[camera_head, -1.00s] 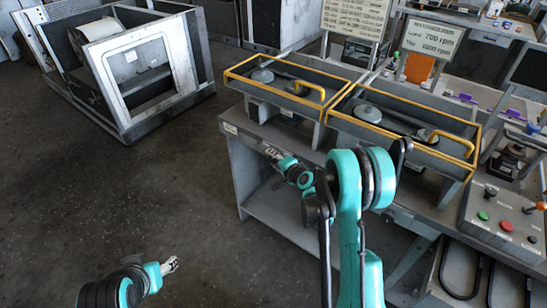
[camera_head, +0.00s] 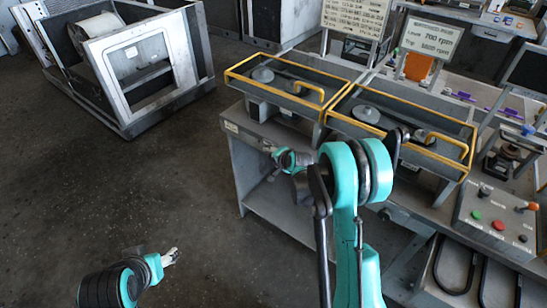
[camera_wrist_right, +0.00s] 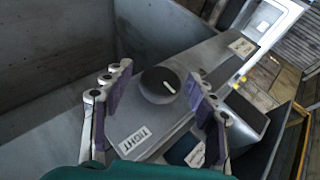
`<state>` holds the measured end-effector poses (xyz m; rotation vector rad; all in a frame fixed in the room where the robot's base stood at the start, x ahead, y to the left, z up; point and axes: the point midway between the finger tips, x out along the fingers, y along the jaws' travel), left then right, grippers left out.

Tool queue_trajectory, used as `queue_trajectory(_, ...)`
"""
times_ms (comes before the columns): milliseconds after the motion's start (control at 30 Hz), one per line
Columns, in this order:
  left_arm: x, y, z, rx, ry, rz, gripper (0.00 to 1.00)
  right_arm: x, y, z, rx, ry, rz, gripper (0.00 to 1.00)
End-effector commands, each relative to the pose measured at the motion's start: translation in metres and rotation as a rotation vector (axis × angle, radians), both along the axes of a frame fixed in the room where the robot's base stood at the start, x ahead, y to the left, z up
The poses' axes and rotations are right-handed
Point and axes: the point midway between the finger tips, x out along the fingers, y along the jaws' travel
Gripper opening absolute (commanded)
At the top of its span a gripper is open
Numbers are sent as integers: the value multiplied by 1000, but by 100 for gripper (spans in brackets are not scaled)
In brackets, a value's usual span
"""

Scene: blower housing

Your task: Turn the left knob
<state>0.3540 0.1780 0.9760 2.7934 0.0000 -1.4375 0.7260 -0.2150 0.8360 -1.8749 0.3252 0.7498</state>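A round black knob (camera_wrist_right: 160,85) with a white pointer mark sits on a grey sloping housing (camera_wrist_right: 195,65) in the right wrist view. A label reading TIGHT (camera_wrist_right: 135,140) is on the housing near it. My right gripper (camera_wrist_right: 157,82) is open, with one finger on each side of the knob; I see gaps between knob and fingers. In the head view my right gripper (camera_head: 272,148) is small at the front left of the workbench, and I cannot make out the knob there. My left gripper (camera_head: 170,256) is over the floor, away from the bench, too small to read.
Two yellow-rimmed trays with pulleys (camera_head: 290,85) (camera_head: 400,122) top the grey workbench (camera_head: 300,215). A button panel (camera_head: 495,220) stands at the right. A metal frame housing (camera_head: 130,70) stands on the floor at the upper left. Floor between is clear.

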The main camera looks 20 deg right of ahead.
Motion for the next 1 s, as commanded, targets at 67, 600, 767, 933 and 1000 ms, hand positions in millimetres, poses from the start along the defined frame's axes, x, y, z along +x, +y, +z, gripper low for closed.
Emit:
queue_trajectory(67, 0, 0, 0, 0, 0, 0, 57, 0, 0, 0, 0, 0, 0, 57)
queue_trajectory(600, 0, 0, 0, 0, 0, 0, 57, -53, -8, 44, 0, 0, -1, 57)
queue_trajectory(767, 0, 0, 0, 0, 0, 0, 57, -75, -11, 62, -1, 0, -1, 57)
queue_trajectory(933, 0, 0, 0, 0, 0, 0, 57, -89, -13, 73, 0, 0, -1, 57)
queue_trajectory(1000, 0, 0, 0, 0, 0, 0, 57, -91, -14, 75, 1, 0, -1, 57)
